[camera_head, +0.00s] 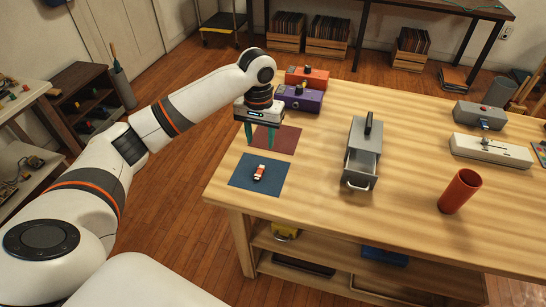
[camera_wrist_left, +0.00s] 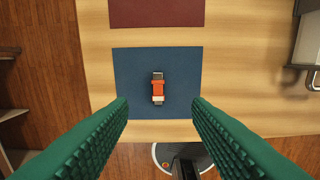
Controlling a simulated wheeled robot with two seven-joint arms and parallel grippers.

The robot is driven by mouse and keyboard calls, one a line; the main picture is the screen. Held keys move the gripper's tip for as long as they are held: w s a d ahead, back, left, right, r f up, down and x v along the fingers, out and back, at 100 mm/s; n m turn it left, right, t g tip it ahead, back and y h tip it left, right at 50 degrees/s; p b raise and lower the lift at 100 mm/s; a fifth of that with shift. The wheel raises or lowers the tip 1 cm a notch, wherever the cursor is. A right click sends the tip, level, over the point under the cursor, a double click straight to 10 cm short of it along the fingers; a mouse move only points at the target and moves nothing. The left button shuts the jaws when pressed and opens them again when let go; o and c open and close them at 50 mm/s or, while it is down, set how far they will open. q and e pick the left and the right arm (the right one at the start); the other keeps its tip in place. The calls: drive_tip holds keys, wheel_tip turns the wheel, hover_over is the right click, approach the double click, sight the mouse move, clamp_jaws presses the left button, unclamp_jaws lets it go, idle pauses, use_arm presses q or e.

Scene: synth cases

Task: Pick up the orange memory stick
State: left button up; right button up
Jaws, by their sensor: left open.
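The orange memory stick (camera_head: 259,173) lies on the blue mat (camera_head: 245,183) near the left front corner of the wooden table. In the left wrist view the orange memory stick (camera_wrist_left: 158,89) lies near the middle of the blue mat (camera_wrist_left: 132,72), with dark and pale parts beside the orange. My left gripper (camera_head: 262,142) is above the table, over the dark red mat behind the blue one. Its green fingers are wide apart with nothing between them, and in the wrist view the left gripper (camera_wrist_left: 160,108) frames the stick. My right gripper is not in view.
The dark red mat (camera_head: 285,140) lies behind the blue mat. Purple (camera_head: 304,101) and orange-red (camera_head: 312,76) boxes stand behind my gripper. A grey drawer unit (camera_head: 364,140), its drawer pulled out, and an orange cylinder (camera_head: 459,191) stand to the right. Bare wood surrounds the mats.

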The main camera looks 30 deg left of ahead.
use_arm(q)
hover_over(261, 168)
drive_tip(key=f, duration=0.5)
drive_tip(key=shift+s+f, duration=0.2)
drive_tip(key=shift+f, duration=0.25)
drive_tip(key=f, duration=0.4)
drive_tip(key=shift+w+f+b, duration=0.15)
drive_tip(key=shift+w+b, duration=0.25)
drive_tip(key=shift+f, duration=0.35)
clamp_jaws()
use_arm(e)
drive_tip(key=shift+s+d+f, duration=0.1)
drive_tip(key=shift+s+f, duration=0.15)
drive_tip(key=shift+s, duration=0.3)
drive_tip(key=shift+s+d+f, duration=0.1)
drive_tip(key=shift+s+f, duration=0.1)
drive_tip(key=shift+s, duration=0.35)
